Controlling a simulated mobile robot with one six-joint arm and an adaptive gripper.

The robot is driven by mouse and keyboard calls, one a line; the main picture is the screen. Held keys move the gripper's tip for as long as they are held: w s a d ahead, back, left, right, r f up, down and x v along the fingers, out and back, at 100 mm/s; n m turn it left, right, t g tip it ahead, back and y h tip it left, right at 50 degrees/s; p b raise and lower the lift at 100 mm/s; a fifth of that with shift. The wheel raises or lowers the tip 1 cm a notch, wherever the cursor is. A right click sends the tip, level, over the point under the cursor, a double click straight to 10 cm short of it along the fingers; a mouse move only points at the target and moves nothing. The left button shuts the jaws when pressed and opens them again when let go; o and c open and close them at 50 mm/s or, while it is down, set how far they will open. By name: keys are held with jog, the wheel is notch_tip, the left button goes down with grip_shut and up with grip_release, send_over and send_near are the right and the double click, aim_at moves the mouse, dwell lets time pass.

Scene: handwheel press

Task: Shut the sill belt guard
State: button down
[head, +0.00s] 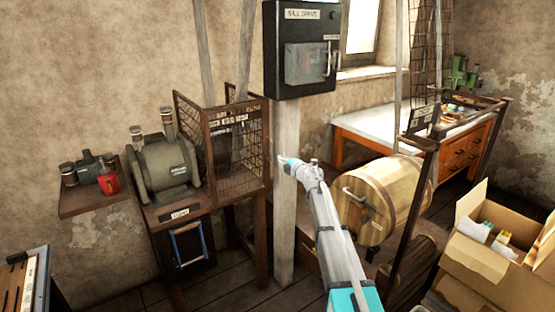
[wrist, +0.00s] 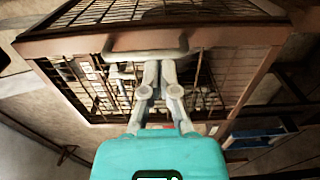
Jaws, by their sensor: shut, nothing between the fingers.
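A brown-framed wire-mesh belt guard (head: 240,158) stands left of the wooden post, around slanting belts; I take it for the sill belt guard. Its label is too small to read, and I cannot tell how far open it is. My gripper (head: 287,161) is shut and empty, in front of the post and just right of the guard in the head view. In the wrist view the shut fingertips (wrist: 160,64) are at a pale bar-like handle (wrist: 118,57) on the frame of a mesh guard (wrist: 255,62). I cannot tell whether they touch it.
A dark box labelled sill drive (head: 300,50) hangs on the post (head: 286,215). A grey motor (head: 165,168) sits left of the guard. A wooden drum (head: 382,200), another mesh guard (head: 427,55) and an open carton (head: 478,255) stand to the right.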

jog(key=w+d+v, duration=0.1)
jog(key=v, duration=0.9)
jog(key=shift+s+d, duration=0.2)
jog(key=shift+d, duration=0.25)
